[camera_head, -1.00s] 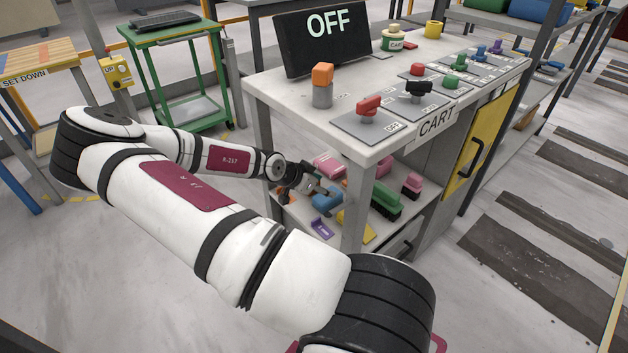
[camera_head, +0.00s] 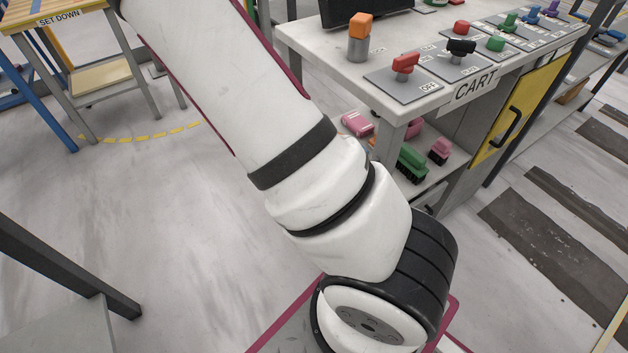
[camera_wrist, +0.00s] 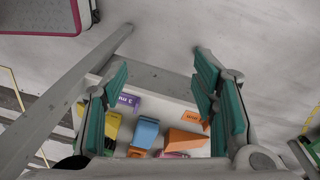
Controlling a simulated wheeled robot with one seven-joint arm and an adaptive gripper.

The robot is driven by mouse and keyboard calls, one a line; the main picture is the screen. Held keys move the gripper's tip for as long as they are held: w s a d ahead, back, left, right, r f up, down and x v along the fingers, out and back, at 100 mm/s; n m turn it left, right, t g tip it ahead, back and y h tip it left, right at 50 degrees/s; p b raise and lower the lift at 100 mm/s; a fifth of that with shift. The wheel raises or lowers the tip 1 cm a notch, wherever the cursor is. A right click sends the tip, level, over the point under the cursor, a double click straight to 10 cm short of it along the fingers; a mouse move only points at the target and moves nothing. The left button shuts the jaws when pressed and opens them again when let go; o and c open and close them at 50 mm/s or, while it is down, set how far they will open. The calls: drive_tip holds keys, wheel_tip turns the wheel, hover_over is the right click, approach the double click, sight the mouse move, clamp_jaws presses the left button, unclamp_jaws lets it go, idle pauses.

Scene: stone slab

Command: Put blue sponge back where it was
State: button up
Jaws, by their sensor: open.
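In the wrist view a blue block (camera_wrist: 146,132), which looks like the blue sponge, lies on a light shelf (camera_wrist: 170,105) among other coloured things. My gripper (camera_wrist: 160,72) is open, with its teal finger pads wide apart and nothing between them. The blue block shows beyond the fingers, low in the gap, and does not touch them; the exact distance is hard to tell. In the head view the gripper is out of the picture and the blue block is not visible, with my arm covering part of the cart's lower shelf.
Beside the blue block are a yellow thing (camera_wrist: 112,128), an orange wedge (camera_wrist: 184,139) and a purple piece (camera_wrist: 127,99). The head view shows a green brush (camera_head: 411,164) and pink things (camera_head: 357,124) on the shelf under the cart top (camera_head: 345,50). A table leg (camera_wrist: 70,95) crosses the wrist view.

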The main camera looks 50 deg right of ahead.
drive_tip(key=s+a+r+n+y, duration=0.2)
drive_tip(key=s+a+r+n, duration=0.2)
drive_tip(key=a+r, duration=0.45)
drive_tip(key=s+a+r+n+y, duration=0.3)
drive_tip(key=a+r+n, duration=0.3)
drive_tip(key=r, duration=0.4)
drive_tip(key=s+r+n+h, duration=0.2)
drive_tip(key=s+r+n, duration=0.1)
drive_tip(key=s, duration=0.5)
drive_tip(key=s+r+n+t+h, duration=0.1)
drive_tip(key=s+r+n, duration=0.3)
drive_tip(key=s, duration=0.5)
drive_tip(key=shift+a+r+h, duration=0.35)
drive_tip(key=shift+r+h, duration=0.45)
drive_tip(key=shift+s, duration=0.1)
wheel_tip(320, 180, up, 22)
drive_tip(key=t+p, duration=0.4)
drive_tip(key=p, duration=1.6)
drive_tip(key=shift+r+p, duration=0.2)
drive_tip(key=shift+p, duration=0.1)
drive_tip(key=shift+a, duration=0.1)
